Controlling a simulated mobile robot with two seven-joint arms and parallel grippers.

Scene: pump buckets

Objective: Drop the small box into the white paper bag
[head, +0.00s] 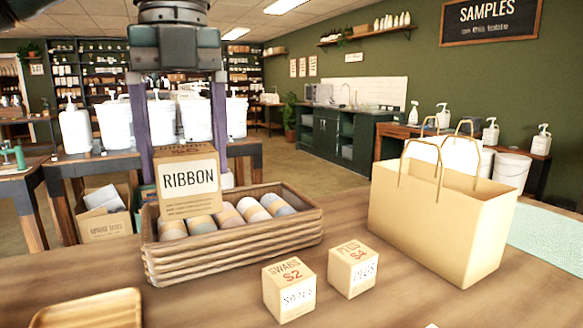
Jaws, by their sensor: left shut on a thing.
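My left gripper (183,160) reaches down from the top left, its two dark fingers on either side of a tan box labelled RIBBON (190,190). It is shut on this box, which is upright at the back-left part of a brown wicker tray (235,253). I cannot tell whether the box touches the tray or the rolls in it. A paper bag (440,215) with two handles stands upright and open at the right; it looks tan rather than white. Its inside is mostly hidden. My right gripper is not in view.
The tray holds several rolls (227,217). A wooden dish (90,310) lies front left. A pale green mat (550,238) is at the right. Bare tabletop lies in front.

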